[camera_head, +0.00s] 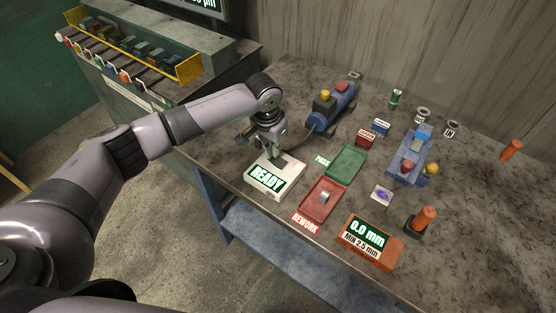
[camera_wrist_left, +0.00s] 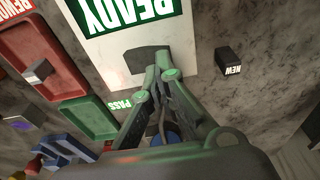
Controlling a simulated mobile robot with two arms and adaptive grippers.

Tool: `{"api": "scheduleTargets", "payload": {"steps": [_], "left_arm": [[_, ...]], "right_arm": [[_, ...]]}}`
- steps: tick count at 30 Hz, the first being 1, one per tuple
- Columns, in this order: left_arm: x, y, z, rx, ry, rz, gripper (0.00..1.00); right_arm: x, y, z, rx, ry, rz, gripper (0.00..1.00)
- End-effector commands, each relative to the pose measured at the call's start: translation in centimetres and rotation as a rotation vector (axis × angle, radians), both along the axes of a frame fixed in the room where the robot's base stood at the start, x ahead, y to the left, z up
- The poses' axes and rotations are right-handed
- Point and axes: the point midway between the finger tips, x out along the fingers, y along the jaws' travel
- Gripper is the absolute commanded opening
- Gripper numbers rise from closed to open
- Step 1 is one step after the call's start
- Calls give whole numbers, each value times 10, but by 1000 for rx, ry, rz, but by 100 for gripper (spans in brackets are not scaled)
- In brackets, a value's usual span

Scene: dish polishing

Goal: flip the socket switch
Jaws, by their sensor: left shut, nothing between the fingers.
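The white box (camera_head: 287,187) with a green READY screen sits at the table's near left edge. It also fills the top middle of the left wrist view (camera_wrist_left: 110,58). A dark grey patch or part (camera_wrist_left: 143,60) shows on its white face, partly behind my fingertips. My left gripper (camera_head: 277,156) is shut and empty, pointing down at the box's far side. In the left wrist view its fingertips (camera_wrist_left: 161,72) meet over the box beside the dark patch; whether they touch is unclear. No part is plainly marked as the socket switch. My right gripper is out of view.
A green PASS tray (camera_head: 347,163) and a red REWORK tray (camera_head: 316,203) holding a small grey block lie right of the box. A blue machine (camera_head: 334,107) stands behind. A black NEW block (camera_wrist_left: 229,60) is beside the box. An orange gauge (camera_head: 385,252) sits front right.

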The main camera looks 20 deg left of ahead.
Motion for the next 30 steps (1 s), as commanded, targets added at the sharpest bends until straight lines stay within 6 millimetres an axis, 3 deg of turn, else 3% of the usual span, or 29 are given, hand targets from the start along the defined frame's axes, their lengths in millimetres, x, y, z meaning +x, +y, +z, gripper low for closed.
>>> {"api": "scheduleTargets", "payload": {"steps": [30], "left_arm": [[0,0,-14,-1,0,-1,0]], "right_arm": [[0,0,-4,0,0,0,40]]}}
